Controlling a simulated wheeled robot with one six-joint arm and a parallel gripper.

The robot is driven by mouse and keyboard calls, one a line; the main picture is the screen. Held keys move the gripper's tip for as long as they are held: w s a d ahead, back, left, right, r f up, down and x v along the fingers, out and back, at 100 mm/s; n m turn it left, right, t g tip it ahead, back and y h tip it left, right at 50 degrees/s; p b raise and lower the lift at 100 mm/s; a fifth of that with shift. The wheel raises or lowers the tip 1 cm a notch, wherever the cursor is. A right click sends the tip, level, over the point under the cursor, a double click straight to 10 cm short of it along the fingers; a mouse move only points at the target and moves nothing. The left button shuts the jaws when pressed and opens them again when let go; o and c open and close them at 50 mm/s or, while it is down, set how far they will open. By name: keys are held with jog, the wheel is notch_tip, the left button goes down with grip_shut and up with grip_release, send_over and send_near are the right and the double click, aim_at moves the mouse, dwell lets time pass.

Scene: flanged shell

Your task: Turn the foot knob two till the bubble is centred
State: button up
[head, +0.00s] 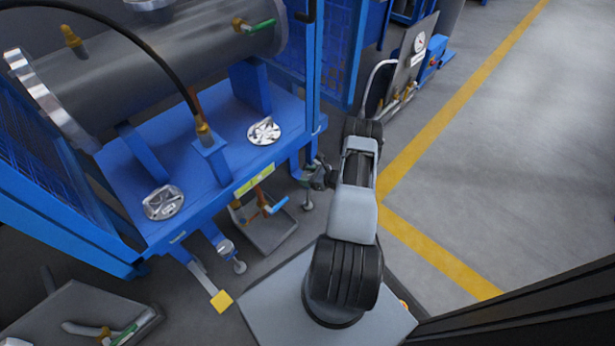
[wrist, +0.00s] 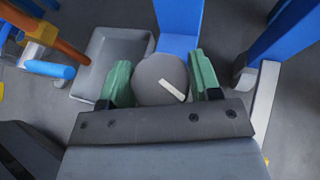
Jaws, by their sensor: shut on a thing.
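A round grey foot knob (wrist: 150,78) with a white bar mark is between the green fingers of my gripper (wrist: 161,82) in the wrist view. The fingers are shut on its sides, and the white mark points down and right. In the head view my gripper (head: 319,178) is at the right front foot of the blue skid (head: 215,185), mostly hiding the knob there. Another foot knob (head: 226,247) stands free at the left front foot. A yellow-green strip (head: 254,179), perhaps the level, is on the skid's front edge. Its bubble is too small to make out.
A grey tray (head: 268,232) lies under the skid edge, with a blue-handled valve (head: 275,206) above it. A big grey cylinder (head: 165,65) rests on the skid. A yellow block (head: 221,301) is at front left. Open floor (head: 500,150) lies to the right.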

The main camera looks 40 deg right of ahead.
jog(key=shift+m+t+h, duration=0.4)
jog(key=shift+m+h, duration=0.4)
jog(key=shift+h, duration=0.1)
jog(key=o, duration=0.9)
jog(key=p+v, duration=0.4)
jog(key=v, duration=0.9)
jog(key=shift+s+d+r+p, duration=0.15)
jog(key=shift+s+r+p, duration=0.05)
jog(key=shift+s+p, duration=0.15)
